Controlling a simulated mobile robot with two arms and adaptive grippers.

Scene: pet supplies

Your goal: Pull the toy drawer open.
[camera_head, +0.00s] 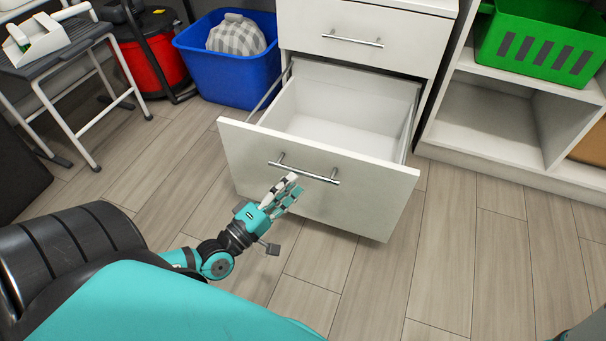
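The white toy drawer (320,204) stands pulled well out of the white cabinet (425,7), and its inside looks empty. Its silver bar handle (305,172) runs across the upper front. My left gripper (288,188) is at the left half of this handle, with its fingertips at or just below the bar. I cannot tell whether the fingers close around the bar. The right gripper is not in view; only a small part of my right arm shows at the lower right corner.
A closed upper drawer (375,27) sits above. A blue bin (222,88) with a checked bag and a red bin (165,66) stand left. A white shelf (490,125) with a green crate (535,38) stands right. The wooden floor in front is clear.

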